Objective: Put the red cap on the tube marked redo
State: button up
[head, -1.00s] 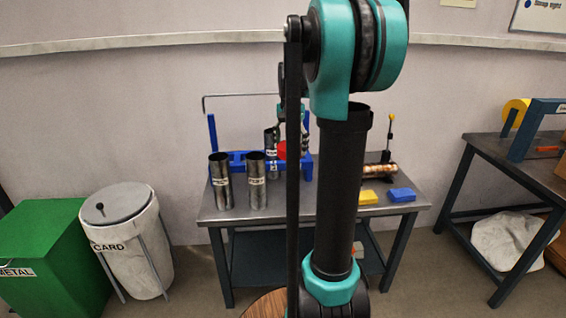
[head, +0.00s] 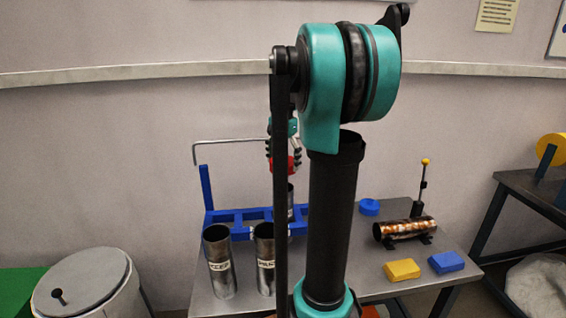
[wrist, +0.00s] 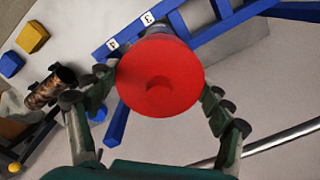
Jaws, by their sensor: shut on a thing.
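My gripper (head: 284,150) is shut on the red cap (head: 282,166) in the head view. In the wrist view the red cap (wrist: 160,78) sits between the two fingers. A grey metal tube (head: 290,200) stands in the blue rack (head: 240,215), just below the cap, with a small gap; its label is mostly hidden by my arm. Two more metal tubes stand in front: one at left (head: 220,255) with a label that seems to read "ACCEP", and another (head: 264,258) with a label I cannot read fully. I cannot make out "redo" on any tube.
On the table (head: 345,270) lie a blue round cap (head: 370,207), a rusty pipe on a stand (head: 405,228), a yellow block (head: 402,270) and a blue block (head: 446,262). A bent metal rod (head: 228,143) rises behind the rack. A lidded bin stands at left.

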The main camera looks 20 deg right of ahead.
aim_at(283, 187)
jog(key=shift+f, duration=4.75)
jog(key=o, duration=0.9)
